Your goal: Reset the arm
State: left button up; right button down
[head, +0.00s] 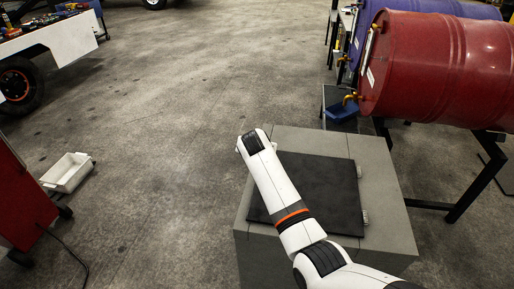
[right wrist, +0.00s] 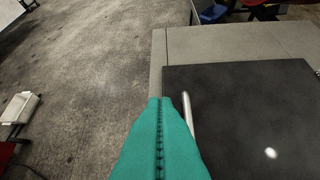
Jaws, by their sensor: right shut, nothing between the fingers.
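My right arm (head: 275,190) comes in from the lower right in the head view and reaches over a grey block with a black panel on top. Its fingers are hidden there by the wrist. In the right wrist view my right gripper (right wrist: 162,100) shows two teal fingers pressed together along a toothed seam, with nothing between them. The fingertips appear over the left edge of the black panel (right wrist: 250,110). A thin pale rod (right wrist: 187,112) shows just right of the fingers; I cannot tell whether they touch. My left gripper is in neither view.
The grey block (head: 390,200) stands under my right arm. Red (head: 440,65) and blue (head: 430,8) drums lie on a rack at upper right, above a blue bin (head: 342,110). A white tray (head: 68,172) is on the floor at left, near a red cabinet (head: 20,195). The middle floor is clear.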

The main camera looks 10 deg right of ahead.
jog(key=s+d+f, duration=0.1)
jog(key=s+f, duration=0.2)
jog(key=s, duration=0.4)
jog(key=s+d+f+n+g, duration=0.1)
jog(key=s+d+f, duration=0.1)
jog(key=s, duration=0.5)
jog(key=s+d+f+n+g, duration=0.1)
jog(key=s+f, duration=0.4)
jog(key=s, duration=0.2)
jog(key=shift+d+f+y, duration=0.1)
jog(key=shift+d+y, duration=0.3)
jog(key=s+d+r+n+g+y, duration=0.1)
jog(key=s+n+g, duration=0.15)
jog(key=s, duration=1.05)
jog(key=s+r+n+g+y, duration=0.1)
jog(key=s+n, duration=0.2)
jog(key=s, duration=1)
notch_tip(320, 180, down, 28)
jog(key=s, duration=0.1)
jog(key=s+d+f+g, duration=0.2)
jog(key=s+d+f, duration=0.1)
jog(key=s+f, duration=1.1)
jog(key=shift+s, duration=1)
